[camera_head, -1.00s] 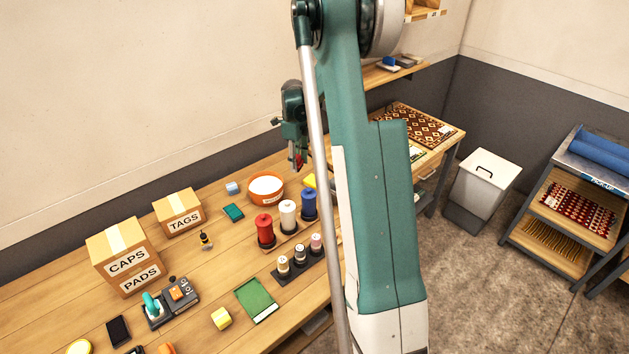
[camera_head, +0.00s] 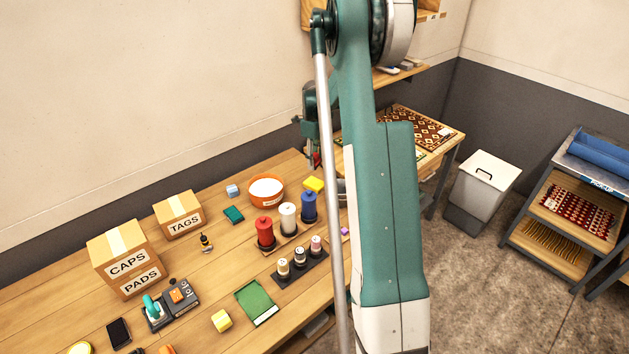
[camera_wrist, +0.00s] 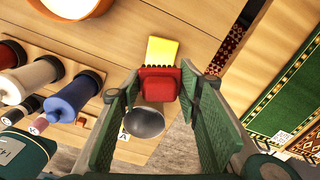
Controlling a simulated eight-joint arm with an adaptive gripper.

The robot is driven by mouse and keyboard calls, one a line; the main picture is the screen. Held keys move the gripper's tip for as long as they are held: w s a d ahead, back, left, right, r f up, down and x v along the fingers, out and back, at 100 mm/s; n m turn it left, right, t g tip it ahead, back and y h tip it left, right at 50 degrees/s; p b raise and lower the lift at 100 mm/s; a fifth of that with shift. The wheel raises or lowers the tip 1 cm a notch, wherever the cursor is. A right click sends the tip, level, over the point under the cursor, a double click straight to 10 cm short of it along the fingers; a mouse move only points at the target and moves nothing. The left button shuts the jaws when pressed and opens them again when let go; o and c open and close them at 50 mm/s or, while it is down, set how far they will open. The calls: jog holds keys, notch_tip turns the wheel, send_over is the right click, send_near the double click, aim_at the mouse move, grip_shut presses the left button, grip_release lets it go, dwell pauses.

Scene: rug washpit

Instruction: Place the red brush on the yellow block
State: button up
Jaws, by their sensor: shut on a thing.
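The red brush (camera_wrist: 160,83) is held between the fingertips of my gripper (camera_wrist: 161,86) in the wrist view. In the head view only a small red part of it (camera_head: 317,158) shows below my gripper (camera_head: 314,150), beside my arm. The yellow block (camera_head: 313,184) lies on the table by the orange bowl and the blue spool. In the wrist view the yellow block (camera_wrist: 162,50) shows just beyond the brush, which overlaps its near edge in the picture. The brush appears held above the table; I cannot tell the exact gap.
The orange bowl (camera_head: 266,192), the blue spool (camera_head: 309,206) and a white spool (camera_head: 288,217) stand close to the yellow block. A grey round bowl (camera_wrist: 145,122) sits near the table edge. A patterned rug (camera_wrist: 288,100) lies at right.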

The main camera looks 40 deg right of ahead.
send_over(315, 182)
jog(key=shift+a+f, duration=0.15)
jog(key=shift+f, duration=2.6)
jog(key=shift+f, duration=1.9)
jog(key=shift+f, duration=0.2)
jog(key=o, duration=0.9)
jog(key=shift+r, duration=0.25)
notch_tip(315, 182, up, 12)
